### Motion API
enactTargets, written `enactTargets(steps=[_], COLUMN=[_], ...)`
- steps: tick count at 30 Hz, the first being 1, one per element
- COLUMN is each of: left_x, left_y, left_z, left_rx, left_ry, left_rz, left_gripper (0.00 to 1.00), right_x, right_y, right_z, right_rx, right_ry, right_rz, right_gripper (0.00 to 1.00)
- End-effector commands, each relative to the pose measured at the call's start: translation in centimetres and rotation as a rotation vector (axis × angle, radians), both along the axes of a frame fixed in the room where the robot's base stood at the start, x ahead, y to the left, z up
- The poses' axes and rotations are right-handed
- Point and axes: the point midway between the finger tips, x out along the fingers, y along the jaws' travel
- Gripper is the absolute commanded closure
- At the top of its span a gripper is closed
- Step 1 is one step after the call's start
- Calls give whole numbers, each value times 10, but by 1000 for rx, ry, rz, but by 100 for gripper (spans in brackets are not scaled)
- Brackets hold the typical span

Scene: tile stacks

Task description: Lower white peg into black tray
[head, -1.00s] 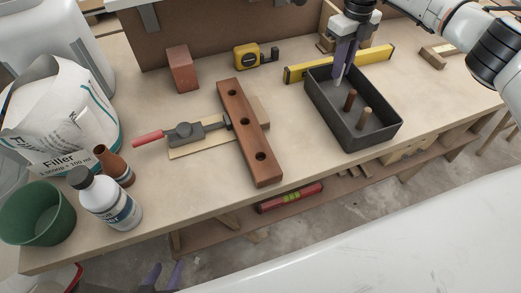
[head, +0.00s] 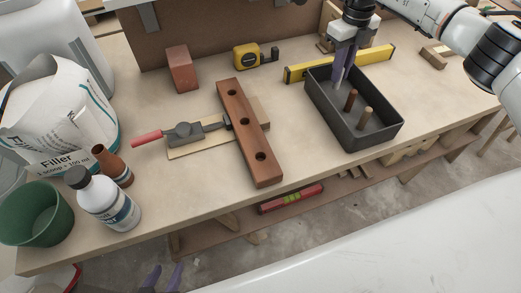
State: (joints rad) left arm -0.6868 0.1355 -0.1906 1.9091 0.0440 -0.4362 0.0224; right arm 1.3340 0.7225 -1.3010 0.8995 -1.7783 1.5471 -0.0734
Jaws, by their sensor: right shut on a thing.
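The black tray (head: 375,138) stands at the right of the bench in the head view. A dark brown peg (head: 351,100) and a tan peg (head: 365,119) stand upright in it. My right gripper (head: 337,80) reaches down into the tray's far left part, shut on the white peg (head: 336,87). Only a small pale bit of that peg shows at the fingertips; I cannot tell whether its lower end touches the tray floor. My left gripper (head: 164,278) is at the bottom edge, below the bench front, its purple fingertips apart and empty.
A yellow level (head: 300,72) lies behind the tray, close to my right gripper. A tape measure (head: 247,57) and a reddish block (head: 181,69) stand further back.

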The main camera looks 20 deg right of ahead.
Motion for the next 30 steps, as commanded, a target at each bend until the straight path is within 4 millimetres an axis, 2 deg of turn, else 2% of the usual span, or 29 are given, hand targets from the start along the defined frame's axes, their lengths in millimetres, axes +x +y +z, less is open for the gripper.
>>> enactTargets(steps=[30], left_x=[0], left_y=[0], left_z=[-8], left_rx=[0], left_ry=[0], left_rz=[0], left_gripper=[64], right_x=[0], right_y=[0], right_z=[-16], right_rx=[0], right_ry=[0], right_rz=[0], right_gripper=[100])
